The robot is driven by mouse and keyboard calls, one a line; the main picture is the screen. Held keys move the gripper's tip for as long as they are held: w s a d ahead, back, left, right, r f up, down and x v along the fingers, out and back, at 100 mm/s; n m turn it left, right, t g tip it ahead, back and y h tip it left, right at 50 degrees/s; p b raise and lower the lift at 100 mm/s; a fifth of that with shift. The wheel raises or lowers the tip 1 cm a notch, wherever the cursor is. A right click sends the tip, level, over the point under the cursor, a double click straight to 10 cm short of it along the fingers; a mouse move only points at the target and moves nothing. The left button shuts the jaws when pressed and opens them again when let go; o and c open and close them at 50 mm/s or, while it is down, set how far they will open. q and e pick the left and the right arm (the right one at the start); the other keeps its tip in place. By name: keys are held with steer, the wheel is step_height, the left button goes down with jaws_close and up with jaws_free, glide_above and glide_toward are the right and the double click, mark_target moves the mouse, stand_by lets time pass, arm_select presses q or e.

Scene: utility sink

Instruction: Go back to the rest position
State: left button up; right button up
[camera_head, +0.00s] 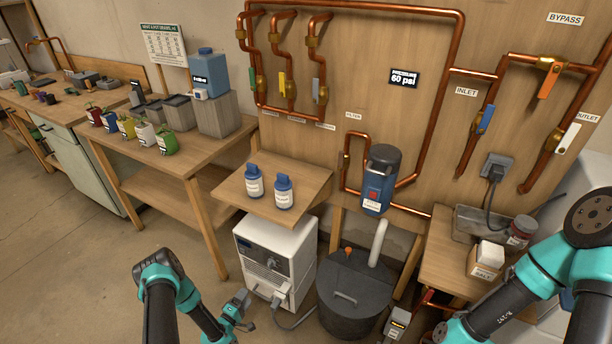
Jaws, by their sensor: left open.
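My left arm comes in at the bottom left and bends down toward the bottom edge. My left gripper (246,318) is low in the picture, in front of the white machine. It is small in view; it looks open, with nothing seen between its fingers. My right arm (510,295) comes in from the right edge and slopes down and left to the bottom edge. I cannot make out the right gripper's fingers there.
A small wooden shelf (230,190) holds two white bottles with blue caps (254,182) (283,192). Below are the white machine (272,262) and a dark lidded tank (352,292). A bench (440,265) with a salt box (486,262) stands near my right arm. Copper pipes line the wall.

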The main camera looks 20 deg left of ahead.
arm_select(q)
steer(key=w+d+r+m+g+h, duration=0.1)
steer(key=w+d+r+m+g, duration=0.2)
steer(key=d+r+m+g, duration=0.6)
steer(key=s+d+r+m+g, duration=0.5)
steer(key=s+d+r+g, duration=0.3)
steer(key=s+d+r, duration=0.3)
steer(key=s+r, duration=0.2)
steer(key=s, duration=0.1)
steer(key=shift+s+r, duration=0.2)
steer(key=shift+s, duration=0.2)
steer(key=shift+c, duration=0.3)
stand_by(0.7)
